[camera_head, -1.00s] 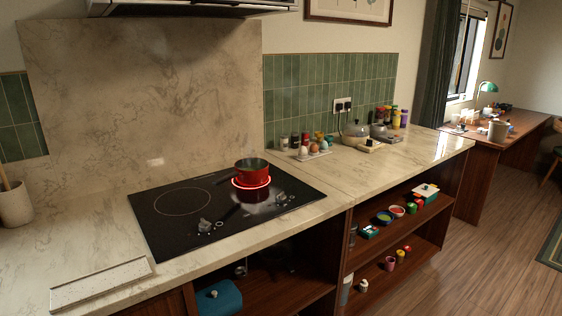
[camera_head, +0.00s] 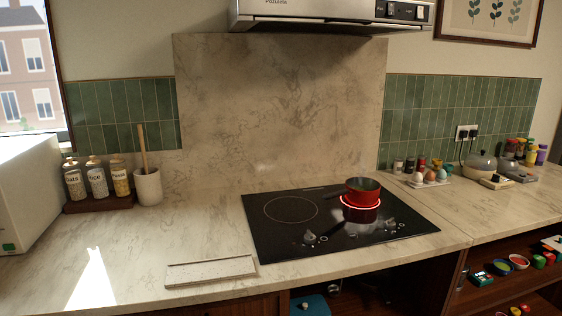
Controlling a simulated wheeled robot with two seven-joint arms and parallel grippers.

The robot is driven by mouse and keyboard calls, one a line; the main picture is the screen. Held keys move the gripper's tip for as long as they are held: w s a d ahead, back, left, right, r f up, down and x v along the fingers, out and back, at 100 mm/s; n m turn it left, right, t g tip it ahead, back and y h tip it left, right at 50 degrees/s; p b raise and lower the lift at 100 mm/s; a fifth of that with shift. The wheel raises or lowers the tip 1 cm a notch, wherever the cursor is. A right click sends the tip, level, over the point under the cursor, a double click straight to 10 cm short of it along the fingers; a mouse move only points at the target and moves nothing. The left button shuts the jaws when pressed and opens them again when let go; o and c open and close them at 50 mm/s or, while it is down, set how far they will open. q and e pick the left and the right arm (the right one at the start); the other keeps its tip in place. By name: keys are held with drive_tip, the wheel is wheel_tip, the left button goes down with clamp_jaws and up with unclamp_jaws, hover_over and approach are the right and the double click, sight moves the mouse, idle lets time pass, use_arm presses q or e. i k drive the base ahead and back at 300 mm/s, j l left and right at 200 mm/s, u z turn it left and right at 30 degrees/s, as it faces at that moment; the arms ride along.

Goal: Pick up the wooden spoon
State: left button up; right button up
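A wooden spoon (camera_head: 143,150) stands upright, handle up, in a cream crock (camera_head: 148,187) on the counter, left of the cooktop. Its lower end is hidden inside the crock. Neither of my grippers shows in the head view.
A black cooktop (camera_head: 283,239) has a red pot (camera_head: 362,192) on a glowing ring. A rack of labelled jars (camera_head: 98,181) stands left of the crock, beside a white appliance (camera_head: 28,190). A speckled tray (camera_head: 210,271) lies at the front edge. Counter between crock and cooktop is clear.

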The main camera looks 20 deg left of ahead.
sight(139, 126)
drive_tip(key=u, duration=1.5)
drive_tip(key=z, duration=1.3)
drive_tip(key=u, duration=1.3)
drive_tip(key=k+j+z, duration=0.35)
drive_tip(key=j+z, duration=0.15)
drive_tip(key=j, duration=0.15)
